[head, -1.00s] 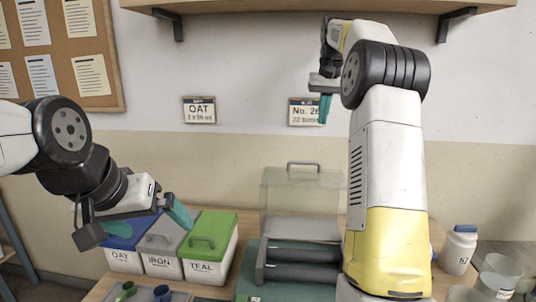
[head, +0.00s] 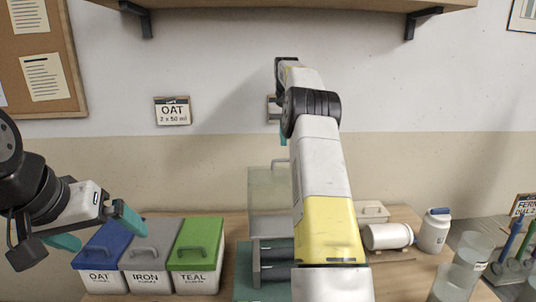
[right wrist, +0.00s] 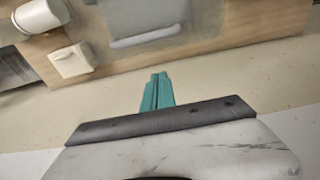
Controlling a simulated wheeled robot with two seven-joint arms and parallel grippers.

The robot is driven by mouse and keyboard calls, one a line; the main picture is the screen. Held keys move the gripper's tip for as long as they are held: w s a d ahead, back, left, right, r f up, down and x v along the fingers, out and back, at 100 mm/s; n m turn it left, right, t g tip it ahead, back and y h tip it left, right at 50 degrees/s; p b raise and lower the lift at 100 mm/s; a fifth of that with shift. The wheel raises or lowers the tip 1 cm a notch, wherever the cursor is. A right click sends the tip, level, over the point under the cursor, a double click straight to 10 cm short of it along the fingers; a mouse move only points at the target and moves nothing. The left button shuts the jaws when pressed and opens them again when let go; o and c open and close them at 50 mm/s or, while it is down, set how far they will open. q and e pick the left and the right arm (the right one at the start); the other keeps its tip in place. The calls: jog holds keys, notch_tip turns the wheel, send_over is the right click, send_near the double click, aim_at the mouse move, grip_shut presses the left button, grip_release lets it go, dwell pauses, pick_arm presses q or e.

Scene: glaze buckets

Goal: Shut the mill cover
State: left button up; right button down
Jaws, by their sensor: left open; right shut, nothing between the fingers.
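The mill stands on the bench in the middle of the head view, with dark grey rollers (head: 275,262). Its clear cover (head: 268,190) stands up behind the rollers, which are uncovered. The cover's grey handle (head: 279,162) is at its top edge; my right arm hides the right part of mill and cover. My right gripper (head: 283,138) is shut and empty, above the handle in the picture. In the right wrist view its teal fingers (right wrist: 158,92) are together, apart from a grey handle (right wrist: 145,37). My left gripper (head: 98,230) is open and empty by the buckets.
Blue OAT (head: 100,281), grey IRON (head: 148,282) and green TEAL (head: 196,281) buckets stand left of the mill. At right are a lying white jar (head: 388,236), a lidded box (head: 371,212), an upright jar (head: 434,231) and clear beakers (head: 470,250). The wall is behind.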

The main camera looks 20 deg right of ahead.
aim_at(284, 166)
jog(key=shift+s+a+f, duration=0.2)
jog(key=shift+s+f, duration=0.65)
jog(key=shift+f, duration=0.3)
jog(key=shift+s+a+f, duration=0.2)
jog(key=shift+s+f, duration=0.6)
jog(key=shift+f, duration=0.3)
